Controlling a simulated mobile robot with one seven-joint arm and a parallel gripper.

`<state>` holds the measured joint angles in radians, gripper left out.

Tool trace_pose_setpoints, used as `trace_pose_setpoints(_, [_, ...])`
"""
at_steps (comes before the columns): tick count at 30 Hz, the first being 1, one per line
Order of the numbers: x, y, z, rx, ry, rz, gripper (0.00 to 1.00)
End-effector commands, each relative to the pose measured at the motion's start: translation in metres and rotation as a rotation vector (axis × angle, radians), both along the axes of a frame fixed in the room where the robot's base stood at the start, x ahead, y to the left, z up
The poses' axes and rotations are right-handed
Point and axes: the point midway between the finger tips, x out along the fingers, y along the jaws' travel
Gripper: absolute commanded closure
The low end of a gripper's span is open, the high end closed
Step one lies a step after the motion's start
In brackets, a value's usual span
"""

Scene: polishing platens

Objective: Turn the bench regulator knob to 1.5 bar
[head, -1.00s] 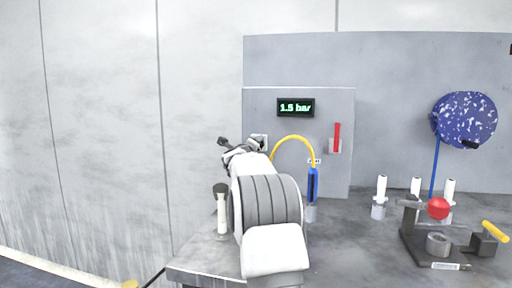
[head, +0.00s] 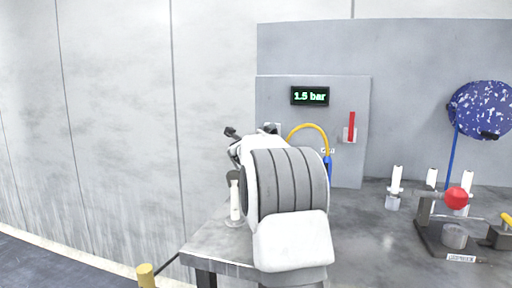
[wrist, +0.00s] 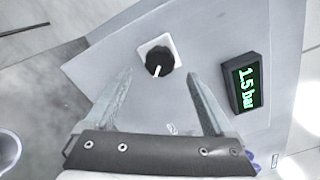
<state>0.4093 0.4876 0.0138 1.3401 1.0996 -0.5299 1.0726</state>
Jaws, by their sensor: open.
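The regulator knob (wrist: 158,61) is round and black with a white pointer line, on a white square plate on the grey panel (head: 348,95). The display (head: 310,96) reads 1.5 bar in green; it also shows in the wrist view (wrist: 246,84), right of the knob. My gripper (wrist: 158,78) is open and empty. Its two fingers stand left and right below the knob in the wrist view, apart from it. In the head view my arm hides the knob, and only part of my gripper (head: 234,142) shows.
A red lever (head: 351,127) is on the panel, near a yellow hose (head: 309,127). White bottles (head: 396,180), a press with a red ball (head: 456,198) and a blue speckled disc (head: 482,109) are to the right. A dark-topped white cylinder (head: 235,197) stands near the bench's left edge.

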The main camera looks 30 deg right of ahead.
Motion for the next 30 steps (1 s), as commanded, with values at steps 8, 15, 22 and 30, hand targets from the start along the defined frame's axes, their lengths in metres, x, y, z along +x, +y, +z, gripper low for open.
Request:
trace_pose_setpoints(8, [-0.031,0.038,0.001,0.001,-0.001,0.002,0.12])
trace_pose_setpoints(15, [-0.059,0.07,0.001,0.0,0.0,0.002,0.12])
trace_pose_setpoints(22, [-0.077,0.09,0.001,0.0,-0.001,0.001,0.12])
trace_pose_setpoints(30, [-0.081,0.095,0.0,0.0,0.0,0.0,0.12])
